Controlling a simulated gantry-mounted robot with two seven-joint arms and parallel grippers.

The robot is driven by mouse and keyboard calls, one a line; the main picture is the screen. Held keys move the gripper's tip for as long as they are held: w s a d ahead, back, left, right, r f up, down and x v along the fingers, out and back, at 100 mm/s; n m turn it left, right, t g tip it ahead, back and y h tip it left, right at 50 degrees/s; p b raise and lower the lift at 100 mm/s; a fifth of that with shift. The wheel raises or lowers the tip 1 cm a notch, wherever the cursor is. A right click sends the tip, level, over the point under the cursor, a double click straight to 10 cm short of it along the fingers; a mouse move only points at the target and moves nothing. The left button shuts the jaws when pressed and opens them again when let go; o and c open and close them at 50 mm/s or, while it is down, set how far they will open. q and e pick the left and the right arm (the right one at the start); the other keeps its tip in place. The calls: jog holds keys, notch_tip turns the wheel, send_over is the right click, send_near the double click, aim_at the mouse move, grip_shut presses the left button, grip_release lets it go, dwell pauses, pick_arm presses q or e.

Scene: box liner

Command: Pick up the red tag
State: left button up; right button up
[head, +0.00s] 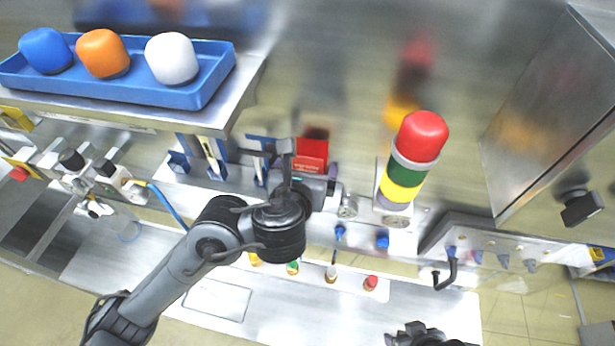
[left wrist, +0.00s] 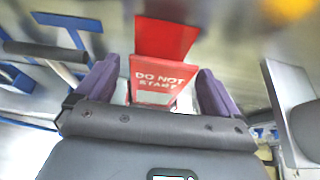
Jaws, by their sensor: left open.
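The red tag (head: 311,163) stands near the middle of the steel panel in the head view, partly hidden behind my left gripper. In the left wrist view the red tag (left wrist: 160,76) reads "DO NOT START" and has a white lower part. A second red surface shows behind and above it. My left gripper (head: 298,174) is at the tag, and its two purple fingers (left wrist: 157,88) are apart on either side of the tag's lower part. Whether a finger touches the tag cannot be told. Part of my right gripper (head: 425,335) shows at the bottom edge; its jaws are unclear.
A blue tray (head: 190,97) with blue, orange and white domes sits on a shelf at upper left. A red, green and yellow stack light (head: 407,165) stands right of the tag. Blue hooks (head: 178,162) are to its left. A steel cabinet (head: 550,110) is at right.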

pick_arm(q)
jog(key=shift+w+d+f, duration=0.1)
jog(key=shift+w+f, duration=0.1)
jog(key=shift+w, duration=0.25)
jog(key=c, duration=1)
jog(key=shift+r, duration=0.1)
